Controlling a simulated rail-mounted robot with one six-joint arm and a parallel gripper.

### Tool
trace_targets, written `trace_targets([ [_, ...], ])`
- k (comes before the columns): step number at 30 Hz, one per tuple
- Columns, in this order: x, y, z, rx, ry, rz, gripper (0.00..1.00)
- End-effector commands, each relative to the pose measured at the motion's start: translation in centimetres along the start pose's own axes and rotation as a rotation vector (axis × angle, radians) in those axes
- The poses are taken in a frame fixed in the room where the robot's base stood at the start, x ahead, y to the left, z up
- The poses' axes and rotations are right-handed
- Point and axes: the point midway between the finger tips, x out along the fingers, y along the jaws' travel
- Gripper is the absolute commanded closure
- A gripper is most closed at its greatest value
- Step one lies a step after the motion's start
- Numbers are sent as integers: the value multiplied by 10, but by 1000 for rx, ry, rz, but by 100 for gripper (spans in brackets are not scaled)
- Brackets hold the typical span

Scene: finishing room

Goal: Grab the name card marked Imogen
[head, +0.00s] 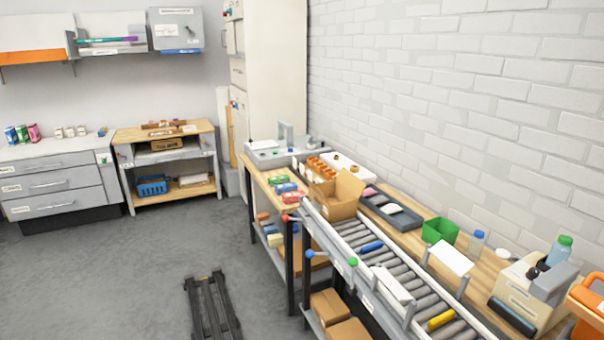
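I cannot make out a card marked Imogen; no lettering in the head view is large enough to read as a name. Small pale upright items (69,132) stand in a row on the left counter, but I cannot tell whether they are name cards. A white flat panel (452,258) and another white panel (391,284) stand at the roller conveyor (408,277), with no readable name. My gripper is not in view.
A cardboard box (338,196), a green bin (440,230) and bottles (560,251) crowd the right bench by the brick wall. Blue (371,247) and yellow (441,319) items lie on the rollers. A wooden-topped table (163,133) stands at the back. The left floor is mostly clear.

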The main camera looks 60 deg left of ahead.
Motion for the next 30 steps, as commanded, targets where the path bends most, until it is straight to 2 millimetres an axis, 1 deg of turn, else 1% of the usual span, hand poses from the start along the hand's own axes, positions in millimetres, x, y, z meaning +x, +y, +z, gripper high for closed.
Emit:
trace_targets([
  [4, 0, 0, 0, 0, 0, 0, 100],
  [5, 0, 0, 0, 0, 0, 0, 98],
  [22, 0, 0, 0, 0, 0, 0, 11],
  [23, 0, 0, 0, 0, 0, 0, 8],
  [30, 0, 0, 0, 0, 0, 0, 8],
])
